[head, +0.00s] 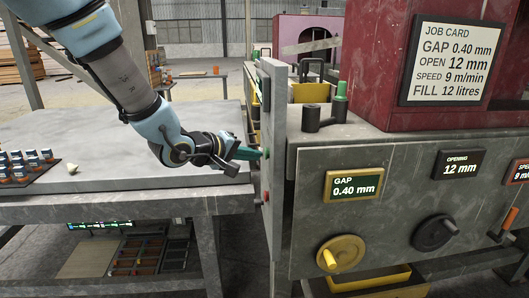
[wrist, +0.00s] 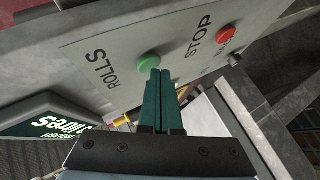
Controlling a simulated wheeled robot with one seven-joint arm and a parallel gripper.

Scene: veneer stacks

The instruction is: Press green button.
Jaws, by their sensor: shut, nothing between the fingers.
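The green button (wrist: 150,63) is a round knob on a grey panel (wrist: 110,55), beside the word ROLLS in the wrist view. A red button (wrist: 227,34) sits beside the word STOP on the same panel. My gripper (wrist: 159,74) is shut and empty, its dark green fingertips right at the green button's lower edge. I cannot tell whether they touch it. In the head view the panel (head: 279,120) stands nearly edge-on, and my gripper (head: 259,154) reaches its left face from the left. The red button (head: 265,196) shows lower on that face.
A grey worktable (head: 110,140) lies below my arm, with small blue and orange items (head: 28,165) at its left. Right of the panel stands a grey machine with a yellow handwheel (head: 340,254), a black handwheel (head: 434,233) and a job card (head: 456,62).

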